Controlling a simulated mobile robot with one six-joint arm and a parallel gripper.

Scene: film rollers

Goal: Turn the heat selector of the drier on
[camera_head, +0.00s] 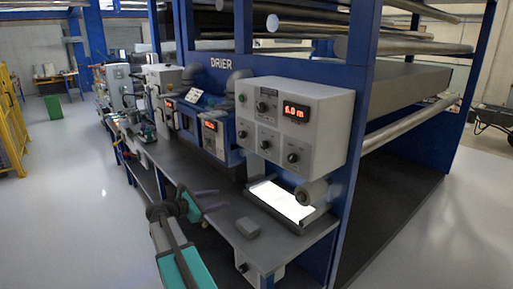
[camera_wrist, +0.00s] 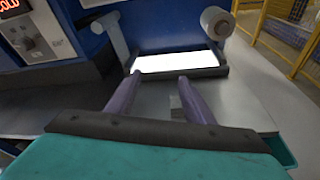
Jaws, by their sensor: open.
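The drier's control panel stands at the left edge of the wrist view, with a red display (camera_wrist: 9,6) that reads COLD. A round knob (camera_wrist: 28,43) sits below that display on a light plate. In the head view a small red display (camera_head: 210,125) on the blue unit (camera_head: 224,138) behind the bench appears to be the same one; its knob is too small to make out. My gripper (camera_head: 214,198) is open and empty above the bench, in front of that unit. In the wrist view my gripper (camera_wrist: 159,78) points at the lit panel, with the knob off to its left.
A grey control box (camera_head: 295,118) reading 6.0m, with several knobs, hangs right of the unit. Below it lies a lit white panel (camera_head: 283,200) with a roll (camera_head: 312,192). A small grey block (camera_head: 247,227) lies on the bench (camera_head: 219,215). Open floor is at left.

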